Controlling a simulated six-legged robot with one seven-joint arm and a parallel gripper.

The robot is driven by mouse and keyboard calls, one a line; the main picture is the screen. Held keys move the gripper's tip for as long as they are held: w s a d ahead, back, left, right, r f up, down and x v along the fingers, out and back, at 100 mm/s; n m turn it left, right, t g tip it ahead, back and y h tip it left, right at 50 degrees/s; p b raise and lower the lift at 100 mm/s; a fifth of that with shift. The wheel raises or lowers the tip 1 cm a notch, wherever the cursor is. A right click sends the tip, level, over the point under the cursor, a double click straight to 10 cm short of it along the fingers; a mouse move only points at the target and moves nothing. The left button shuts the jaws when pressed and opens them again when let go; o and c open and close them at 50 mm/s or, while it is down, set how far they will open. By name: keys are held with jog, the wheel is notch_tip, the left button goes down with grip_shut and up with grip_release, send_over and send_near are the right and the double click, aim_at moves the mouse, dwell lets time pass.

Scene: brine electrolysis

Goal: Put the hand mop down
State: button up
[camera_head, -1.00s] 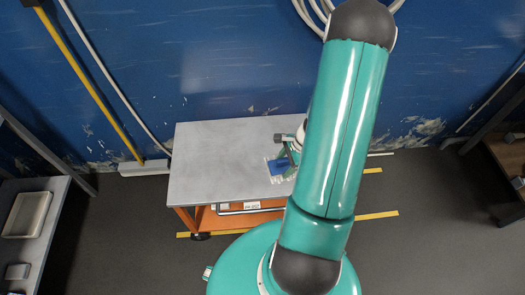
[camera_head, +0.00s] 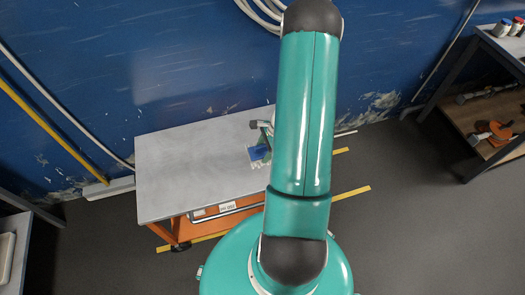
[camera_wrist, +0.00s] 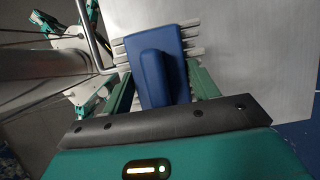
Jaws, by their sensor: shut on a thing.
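The hand mop (camera_wrist: 157,72) has a blue grip block and a pale, stranded head. In the wrist view it sits between the two green fingers of my gripper (camera_wrist: 158,90), which is shut on it. In the head view the blue part of the mop (camera_head: 258,153) shows over the right part of a grey-topped table (camera_head: 180,165). My arm covers the table's right end there. I cannot tell whether the mop touches the tabletop.
The left and middle of the tabletop are bare. An orange frame (camera_head: 185,229) with a labelled drawer is below it. At the right, a shelf bench (camera_head: 470,122) holds bottles and an orange tool. Yellow floor strips (camera_head: 350,191) lie in front of the table.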

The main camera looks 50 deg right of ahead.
jog(key=w+d+f, duration=0.2)
jog(key=f, duration=0.1)
jog(key=w+d+f, duration=0.1)
jog(key=f, duration=0.1)
jog(key=shift+d+f, duration=0.25)
jog(key=shift+d, duration=0.05)
jog(key=shift+w+d+f, duration=0.1)
jog(key=shift+d+f, duration=0.05)
jog(key=shift+f, duration=1.6)
jog(key=shift+f, duration=0.2)
jog(key=o, duration=1.1)
jog(key=shift+r, duration=0.1)
jog(key=v, duration=1.2)
jog(key=shift+r, duration=0.2)
